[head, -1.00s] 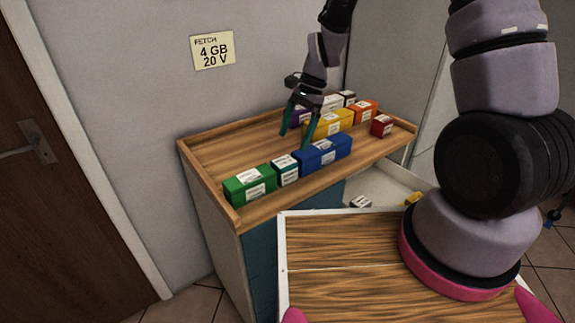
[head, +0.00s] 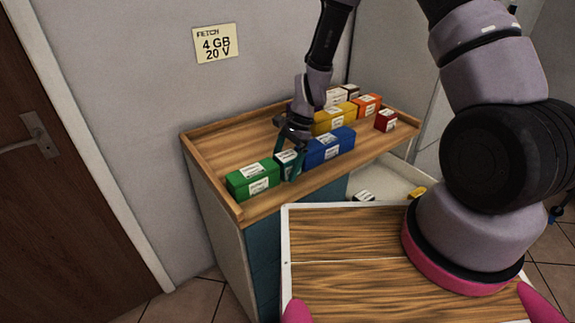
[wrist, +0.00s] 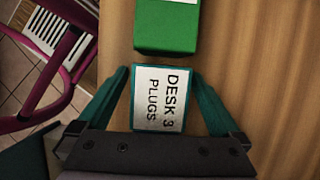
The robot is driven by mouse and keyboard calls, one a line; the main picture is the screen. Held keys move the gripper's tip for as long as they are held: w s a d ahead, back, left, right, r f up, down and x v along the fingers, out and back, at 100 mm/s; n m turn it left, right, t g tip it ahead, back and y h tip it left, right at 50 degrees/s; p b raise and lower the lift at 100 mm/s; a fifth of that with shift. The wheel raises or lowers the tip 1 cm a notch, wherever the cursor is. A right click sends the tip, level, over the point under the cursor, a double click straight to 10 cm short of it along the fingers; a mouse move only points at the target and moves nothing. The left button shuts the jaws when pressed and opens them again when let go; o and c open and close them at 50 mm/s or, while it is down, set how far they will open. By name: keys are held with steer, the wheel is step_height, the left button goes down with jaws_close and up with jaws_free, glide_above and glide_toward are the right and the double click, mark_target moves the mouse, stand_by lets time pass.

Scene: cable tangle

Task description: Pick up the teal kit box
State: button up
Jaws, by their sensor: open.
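The teal kit box (head: 286,163) stands on the wooden top, between the green box and the blue box. In the wrist view, the teal box (wrist: 159,97) shows a white label reading "DESK 3 PLUGS". My gripper (head: 293,160) is down at the teal box. In the wrist view, the open teal fingers of my gripper (wrist: 160,92) lie on either side of the box, with a narrow gap at each side. My gripper hides part of the box in the head view.
The green box (head: 253,180) is just left of the teal box, and the blue box (head: 329,147) is close on its right. Yellow (head: 334,119), orange (head: 367,106) and red (head: 386,120) boxes stand farther back and right. A raised wooden rim (head: 209,178) edges the top.

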steer(key=shift+f, duration=0.2)
steer(key=c, duration=1.5)
